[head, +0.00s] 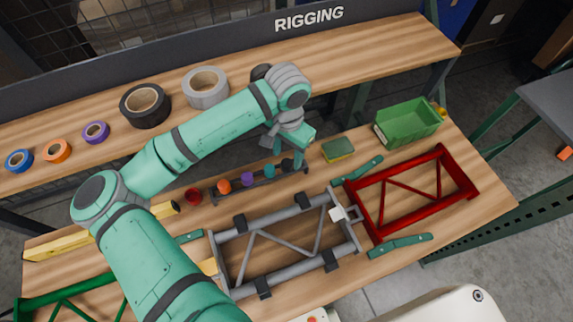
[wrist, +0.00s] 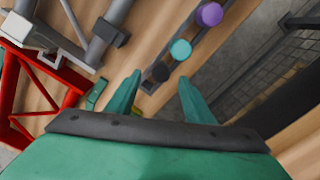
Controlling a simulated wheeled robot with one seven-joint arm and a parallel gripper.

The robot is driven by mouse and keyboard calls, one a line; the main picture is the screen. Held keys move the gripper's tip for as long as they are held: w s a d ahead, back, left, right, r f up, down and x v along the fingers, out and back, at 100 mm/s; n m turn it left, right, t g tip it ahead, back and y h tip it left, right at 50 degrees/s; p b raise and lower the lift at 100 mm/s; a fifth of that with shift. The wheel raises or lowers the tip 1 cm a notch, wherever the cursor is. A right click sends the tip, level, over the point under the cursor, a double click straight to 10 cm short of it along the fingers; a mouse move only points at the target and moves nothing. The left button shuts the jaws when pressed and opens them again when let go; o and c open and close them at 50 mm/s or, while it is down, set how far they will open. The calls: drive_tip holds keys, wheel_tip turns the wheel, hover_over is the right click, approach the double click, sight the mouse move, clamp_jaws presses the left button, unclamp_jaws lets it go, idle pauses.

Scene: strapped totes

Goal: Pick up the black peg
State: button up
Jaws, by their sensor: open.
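The black peg (head: 287,164) stands at the right end of a dark rack (head: 259,184) on the workbench, just right of the teal peg (head: 269,171). My gripper (head: 293,156) is open, pointing down over that end of the rack. In the wrist view the black peg (wrist: 160,72) shows in the gap between my two fingertips (wrist: 160,80), with clear space on both sides. I cannot tell whether the tips are level with the peg or still above it.
The purple peg (head: 247,179) and orange peg (head: 224,186) stand further left. A green-yellow sponge (head: 338,150) and a green bin (head: 407,122) lie to the right. Grey (head: 284,214) and red (head: 459,166) frames fill the front. Tape rolls (head: 145,106) line the back shelf.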

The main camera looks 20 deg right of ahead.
sight(287, 163)
drive_tip(key=shift+a+f, duration=0.1)
drive_tip(key=shift+f, duration=1.45)
clamp_jaws()
